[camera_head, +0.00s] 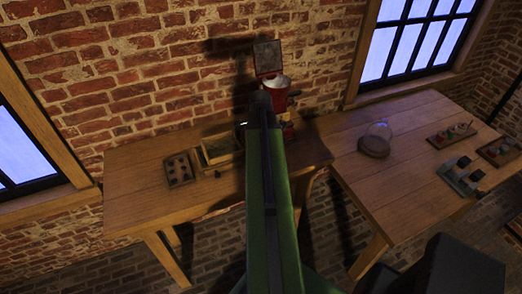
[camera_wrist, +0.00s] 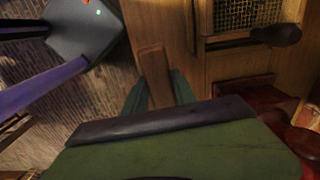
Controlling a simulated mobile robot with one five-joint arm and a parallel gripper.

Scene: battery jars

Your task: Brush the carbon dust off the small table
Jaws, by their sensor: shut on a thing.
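In the wrist view my gripper (camera_wrist: 158,92) is shut on a flat brown wooden piece (camera_wrist: 153,68), which looks like a brush handle. Its bristles cannot be made out. The piece is held over or close to the wooden table (camera_wrist: 225,70); I cannot tell whether it touches. In the head view my green arm reaches over the smaller left table (camera_head: 135,195) and hides my gripper. Carbon dust cannot be made out; a small dark bit (camera_head: 220,174) lies on the table left of my arm.
A mesh-topped wooden box (camera_head: 219,149) and a dark tray with holes (camera_head: 179,169) stand left of my arm. A red machine (camera_head: 277,86) stands near the wall. The right table (camera_head: 370,185) carries a glass dome (camera_head: 377,134) and several small trays.

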